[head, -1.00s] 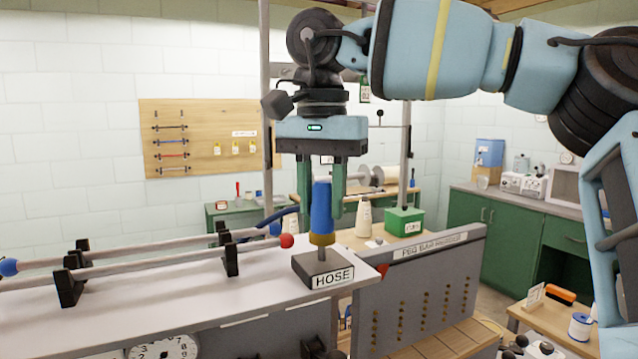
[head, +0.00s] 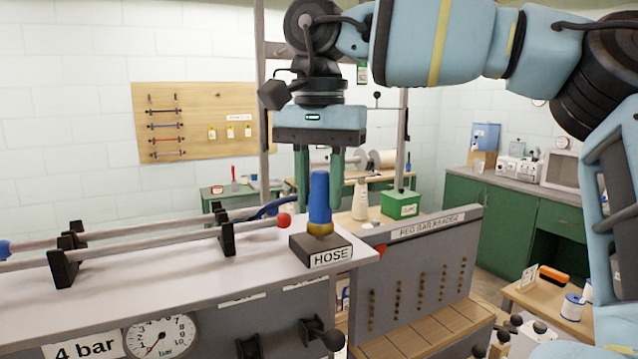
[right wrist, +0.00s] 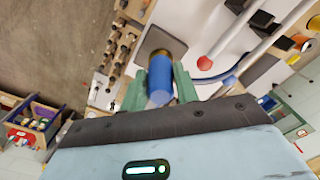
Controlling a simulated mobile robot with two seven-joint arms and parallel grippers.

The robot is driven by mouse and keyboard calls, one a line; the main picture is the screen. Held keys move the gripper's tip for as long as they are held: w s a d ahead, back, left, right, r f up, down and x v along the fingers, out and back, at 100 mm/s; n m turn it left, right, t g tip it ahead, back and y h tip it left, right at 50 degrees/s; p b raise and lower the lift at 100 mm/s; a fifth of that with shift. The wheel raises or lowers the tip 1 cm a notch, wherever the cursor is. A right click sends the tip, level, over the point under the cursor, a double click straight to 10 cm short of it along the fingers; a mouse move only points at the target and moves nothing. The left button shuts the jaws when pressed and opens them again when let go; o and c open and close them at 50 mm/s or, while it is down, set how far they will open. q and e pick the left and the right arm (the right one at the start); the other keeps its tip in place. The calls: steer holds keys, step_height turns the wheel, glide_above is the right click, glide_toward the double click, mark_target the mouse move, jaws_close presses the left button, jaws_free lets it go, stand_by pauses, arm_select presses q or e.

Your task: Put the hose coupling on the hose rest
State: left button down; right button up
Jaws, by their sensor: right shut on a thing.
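The hose coupling (head: 320,200) is a blue sleeve with a brass lower end. It stands upright on the hose rest (head: 318,251), a dark block labelled HOSE near the right end of the bench. The brass end appears to meet the block's top, and no peg shows between them. My right gripper (head: 320,188) points down with its green fingers on either side of the blue sleeve, shut on it. In the right wrist view the coupling (right wrist: 160,80) sits between the fingers, with the rest (right wrist: 152,40) beyond its brass end. My left gripper is not in view.
A blue hose (head: 270,208) runs behind the coupling. A rod with a red ball end (head: 284,220) lies close on the left, carried by black brackets (head: 227,237). The grey peg bar reader panel (head: 425,270) stands right of the bench. The white bench top (head: 180,285) in front is clear.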

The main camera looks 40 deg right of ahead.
steer(key=shift+f, duration=0.2)
steer(key=o, duration=0.9)
steer(key=shift+o, duration=0.2)
steer(key=shift+r+b, duration=0.3)
steer(key=shift+r, duration=3.6)
